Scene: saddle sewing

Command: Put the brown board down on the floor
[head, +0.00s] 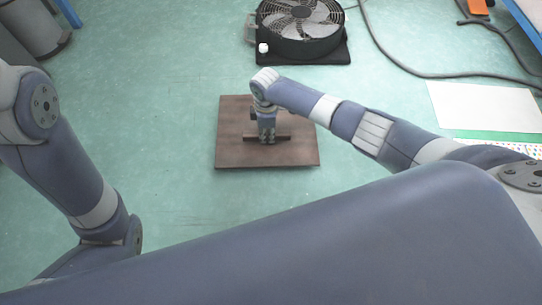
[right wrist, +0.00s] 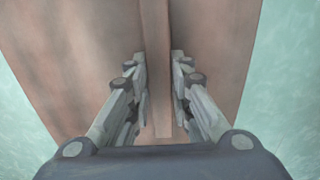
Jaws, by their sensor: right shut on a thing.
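The brown board (head: 240,152) is a flat square plate with a narrow raised bar across its middle, seen in the middle of the head view. My right gripper (head: 268,138) is above the board and shut on that bar. In the right wrist view the two fingers (right wrist: 161,90) close on either side of the bar, and the board (right wrist: 80,50) fills most of the picture. The board looks level and close to the green floor (head: 170,190); I cannot tell whether it touches. My left gripper is not in view; only my left arm shows.
A black round fan (head: 300,45) stands just behind the board. A dark cable (head: 400,68) runs over the floor at the right, near a white sheet (head: 485,107). A grey cylinder (head: 35,25) is at the back left. The floor left of the board is clear.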

